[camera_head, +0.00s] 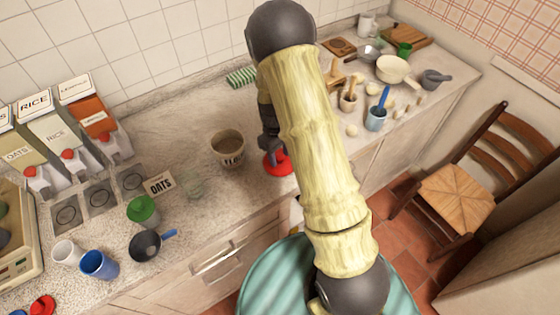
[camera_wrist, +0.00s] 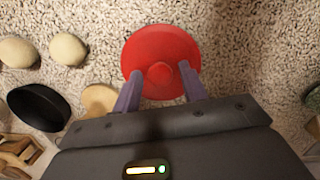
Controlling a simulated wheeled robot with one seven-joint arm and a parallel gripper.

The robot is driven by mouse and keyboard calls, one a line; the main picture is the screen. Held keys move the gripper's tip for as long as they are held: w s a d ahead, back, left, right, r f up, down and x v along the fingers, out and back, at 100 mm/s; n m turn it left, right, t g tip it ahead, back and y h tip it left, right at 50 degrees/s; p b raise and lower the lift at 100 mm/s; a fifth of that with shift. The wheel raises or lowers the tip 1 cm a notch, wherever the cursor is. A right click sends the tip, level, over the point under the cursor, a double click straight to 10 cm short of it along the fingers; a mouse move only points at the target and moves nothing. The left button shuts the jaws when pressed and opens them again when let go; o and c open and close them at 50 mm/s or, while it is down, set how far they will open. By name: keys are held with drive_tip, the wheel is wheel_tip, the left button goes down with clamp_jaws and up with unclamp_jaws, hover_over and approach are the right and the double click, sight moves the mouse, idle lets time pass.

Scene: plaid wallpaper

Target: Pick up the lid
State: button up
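A round red lid (camera_head: 278,162) with a small knob lies on the counter just right of the open flour container (camera_head: 228,147). In the wrist view the red lid (camera_wrist: 160,45) is at the top middle, with its knob between my two fingers. My gripper (camera_wrist: 161,78) is open, and its fingertips are spread on either side of the knob, over the lid. I cannot tell whether they touch it. In the head view my gripper (camera_head: 271,148) is partly hidden by my arm and stands right at the lid.
Another red lid (camera_head: 42,305) lies at lower left. Several bowls, mortars and round items crowd the right counter. A chair (camera_head: 460,185) stands beyond.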

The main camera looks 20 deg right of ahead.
sight(279, 155)
drive_tip(key=c, duration=0.8)
drive_tip(key=shift+o, duration=0.2)
drive_tip(key=shift+r, duration=0.1)
wheel_tip(279, 155, up, 10)
drive_tip(key=b, duration=0.2)
drive_tip(key=f+m, duration=0.1)
drive_tip(key=m, duration=0.1)
drive_tip(key=shift+f+m, duration=0.35)
drive_tip(key=shift+m, duration=0.05)
drive_tip(key=f+m, duration=0.1)
drive_tip(key=m, duration=0.2)
drive_tip(key=shift+w+f+m+y, duration=0.1)
drive_tip(key=shift+f+m+y, duration=0.2)
drive_tip(key=shift+f+y, duration=0.1)
drive_tip(key=shift+w+f+m, duration=0.1)
drive_tip(key=shift+f+m, duration=0.2)
drive_tip(key=shift+m, duration=0.4)
drive_tip(key=shift+f+m, duration=0.25)
drive_tip(key=shift+m, duration=0.45)
